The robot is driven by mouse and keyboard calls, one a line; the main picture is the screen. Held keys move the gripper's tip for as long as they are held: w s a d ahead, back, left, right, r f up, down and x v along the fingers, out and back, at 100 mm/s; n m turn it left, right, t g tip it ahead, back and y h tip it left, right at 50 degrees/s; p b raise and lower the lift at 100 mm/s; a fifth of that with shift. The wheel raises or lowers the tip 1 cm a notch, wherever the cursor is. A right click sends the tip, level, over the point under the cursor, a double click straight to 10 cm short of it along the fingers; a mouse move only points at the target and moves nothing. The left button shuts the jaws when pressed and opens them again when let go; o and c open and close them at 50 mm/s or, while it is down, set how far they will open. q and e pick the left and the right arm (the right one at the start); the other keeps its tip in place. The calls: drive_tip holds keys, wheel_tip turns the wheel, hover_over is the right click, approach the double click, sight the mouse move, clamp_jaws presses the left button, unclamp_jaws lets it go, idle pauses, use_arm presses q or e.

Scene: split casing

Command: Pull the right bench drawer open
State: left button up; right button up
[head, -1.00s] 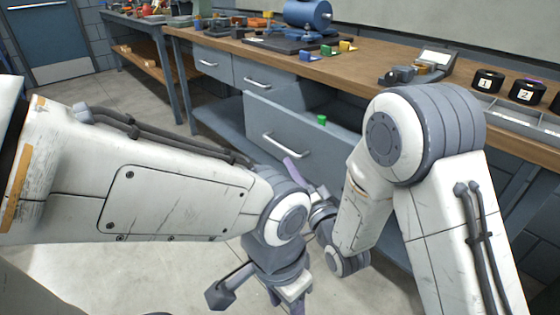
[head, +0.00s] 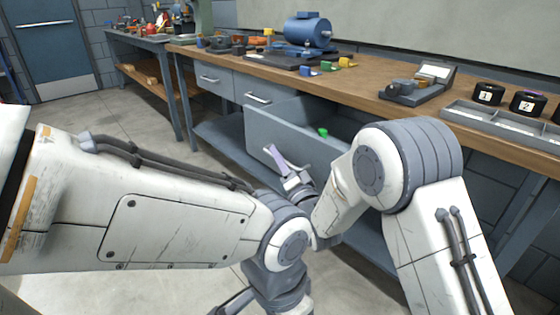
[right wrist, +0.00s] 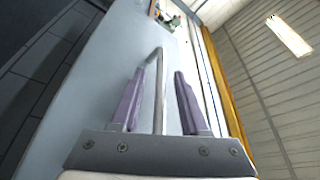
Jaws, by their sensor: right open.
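The right bench drawer (head: 262,127) is a large grey-blue drawer that stands open, its front well out from the bench. A green piece (head: 323,132) lies inside it. In the right wrist view, the drawer's bar handle (right wrist: 159,85) runs between the two purple fingers of my right gripper (right wrist: 158,95). The fingers are apart, one on each side of the bar. In the head view my right gripper (head: 280,160) is at the drawer front and covers most of the handle. My left wrist shows low in the middle; its fingers are out of the frame.
Two smaller shut drawers, a left one (head: 212,80) and a middle one (head: 256,92), sit beside the open drawer. The wooden bench top (head: 365,78) carries a blue motor (head: 308,32), small coloured blocks and a grey divided tray (head: 500,125). Floor at the left is clear.

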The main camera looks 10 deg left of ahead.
clamp_jaws()
idle(1.5)
